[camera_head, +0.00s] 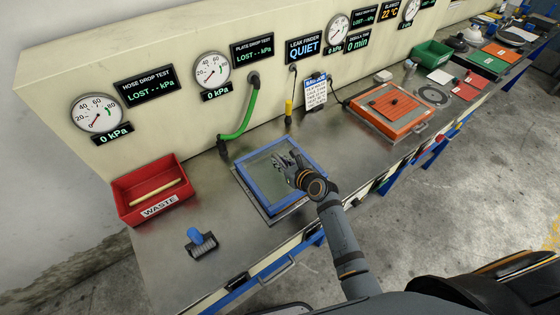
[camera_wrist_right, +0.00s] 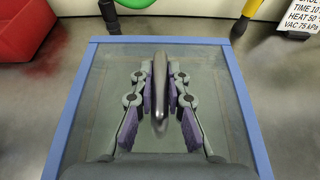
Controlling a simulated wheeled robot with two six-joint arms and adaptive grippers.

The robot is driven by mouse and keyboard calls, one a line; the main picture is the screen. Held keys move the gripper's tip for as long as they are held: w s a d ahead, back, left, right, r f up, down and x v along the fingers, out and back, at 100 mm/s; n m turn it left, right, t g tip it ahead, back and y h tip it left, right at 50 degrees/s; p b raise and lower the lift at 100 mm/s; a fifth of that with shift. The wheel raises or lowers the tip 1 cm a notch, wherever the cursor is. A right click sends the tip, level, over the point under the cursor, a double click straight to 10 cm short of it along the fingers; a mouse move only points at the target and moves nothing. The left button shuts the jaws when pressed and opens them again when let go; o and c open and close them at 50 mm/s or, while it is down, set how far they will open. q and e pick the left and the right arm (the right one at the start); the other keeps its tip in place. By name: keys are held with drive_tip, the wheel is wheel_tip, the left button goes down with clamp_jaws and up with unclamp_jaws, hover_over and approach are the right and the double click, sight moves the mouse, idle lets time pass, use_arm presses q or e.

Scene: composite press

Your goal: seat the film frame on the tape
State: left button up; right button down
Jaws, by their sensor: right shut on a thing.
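The film frame (camera_head: 313,153) is a blue square border with clear film across it, over a plate on the metal bench. In the right wrist view its blue border (camera_wrist_right: 250,110) surrounds the film, with a grey handle (camera_wrist_right: 160,85) at the middle. My right gripper (camera_head: 284,160) is over the middle of the frame; in the wrist view its purple-padded fingers (camera_wrist_right: 160,78) are shut on that handle. A grey plate edge (camera_head: 284,214) shows below the frame's near side. I cannot tell the tape apart, nor whether the frame touches what lies under it. My left gripper is not in view.
A red waste bin (camera_head: 130,208) with a pale roll and a blue-handled roller (camera_head: 200,243) are to the left. A green hose (camera_head: 240,125) and a yellow-handled probe (camera_head: 288,110) stand behind the frame. An orange plate (camera_head: 405,122) lies to the right.

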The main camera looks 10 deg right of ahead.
drive_tip(key=c, duration=1.3)
unclamp_jaws()
drive_tip(key=shift+o, duration=0.2)
drive_tip(key=shift+s+f, duration=0.1)
drive_tip(key=v, duration=1.2)
